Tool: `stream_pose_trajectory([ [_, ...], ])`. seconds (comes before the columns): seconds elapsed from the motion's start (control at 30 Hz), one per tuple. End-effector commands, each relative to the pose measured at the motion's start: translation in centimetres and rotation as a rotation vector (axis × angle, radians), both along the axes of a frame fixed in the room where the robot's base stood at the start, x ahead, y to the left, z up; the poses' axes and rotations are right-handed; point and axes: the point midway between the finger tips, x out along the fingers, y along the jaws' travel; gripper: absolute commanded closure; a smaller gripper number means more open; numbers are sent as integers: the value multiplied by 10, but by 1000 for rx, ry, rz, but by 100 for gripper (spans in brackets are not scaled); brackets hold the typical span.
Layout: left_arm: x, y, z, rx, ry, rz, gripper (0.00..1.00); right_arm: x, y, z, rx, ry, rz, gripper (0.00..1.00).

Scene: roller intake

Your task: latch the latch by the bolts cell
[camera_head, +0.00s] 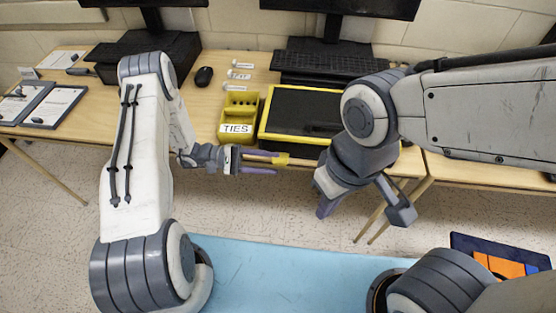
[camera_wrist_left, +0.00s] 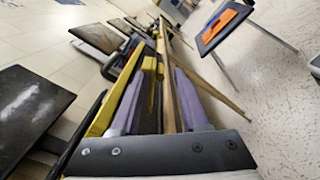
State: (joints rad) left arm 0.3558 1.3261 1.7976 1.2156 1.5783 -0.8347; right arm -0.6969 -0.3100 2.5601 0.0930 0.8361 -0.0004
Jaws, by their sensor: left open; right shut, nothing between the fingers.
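I cannot make out a label for the bolts cell or a clear latch in either view. A yellow bin labelled TIES (camera_head: 237,128) stands on the table, left of a yellow-rimmed black tray (camera_head: 265,122). My left gripper (camera_head: 275,162) is open in front of the table's front edge, near the tray's lower left corner. A small yellow piece (camera_head: 282,159) shows at its fingertips; I cannot tell whether they touch it. In the left wrist view, the purple fingers (camera_wrist_left: 160,95) stand apart, with the wooden table edge seen between them. My right gripper (camera_head: 362,210) is in front of the tray, partly hidden by its wrist.
Keyboards (camera_head: 325,62) and monitors stand at the back, with a mouse (camera_head: 204,76) and small white labelled items (camera_head: 240,75). Clipboards (camera_head: 50,105) lie at the left. A dark blue and orange panel (camera_head: 500,260) is at the lower right.

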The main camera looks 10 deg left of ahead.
Motion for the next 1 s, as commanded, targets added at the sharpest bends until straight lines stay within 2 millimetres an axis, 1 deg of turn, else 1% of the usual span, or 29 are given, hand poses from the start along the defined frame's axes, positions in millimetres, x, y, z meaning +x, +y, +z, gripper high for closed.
stream_pose_trajectory([
  [0.03,-1,-9,1,0,2,-4,55,0,0,3,0,0,0,100],
  [0.2,0,-25,1,1,1,-2,55,0,0,6,0,0,0,100],
  [0.33,0,-30,0,2,1,-1,55,0,0,6,0,0,0,100],
  [0.53,0,-30,0,2,1,-1,55,0,0,6,0,0,0,100],
  [0.57,0,-30,0,2,1,-1,59,0,0,6,0,0,0,100],
  [0.6,0,-30,0,2,1,-1,74,0,0,6,0,0,0,100],
  [0.67,0,-29,0,2,1,-1,97,0,0,6,0,0,0,100],
  [0.7,-1,-29,0,2,1,-1,100,0,0,6,0,0,0,100],
  [1.0,-2,-29,-2,5,6,-3,100,0,0,6,0,0,0,100],
])
